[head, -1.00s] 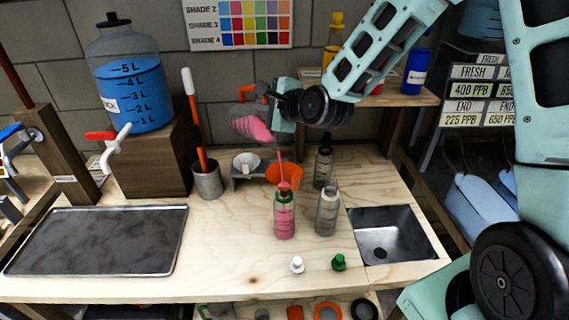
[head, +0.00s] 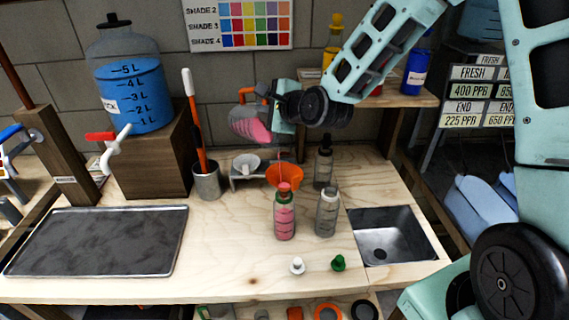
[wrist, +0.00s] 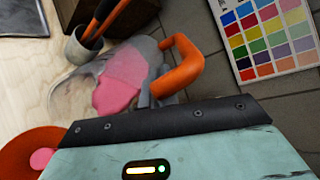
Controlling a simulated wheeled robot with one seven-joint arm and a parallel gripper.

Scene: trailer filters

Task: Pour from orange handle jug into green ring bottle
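The orange handle jug (head: 248,126) is clear with pink liquid inside and hangs tilted in the air. My gripper (head: 272,101) is at its orange handle (wrist: 183,68); the handle sits at the gripper's edge in the wrist view, and the fingers look closed on it, though they are mostly hidden. Below, the green ring bottle (head: 284,219) stands upright on the bench, filled high with pink liquid. An orange funnel (head: 284,174) shows at its top, with pink in its neck. A very thin pink thread shows above the funnel.
A clear bottle (head: 327,213) stands close right of the green ring bottle, with a dark-capped bottle (head: 323,165) behind. White (head: 297,265) and green (head: 338,262) caps lie in front. A sink (head: 393,236) is at right, a metal tray (head: 97,240) at left.

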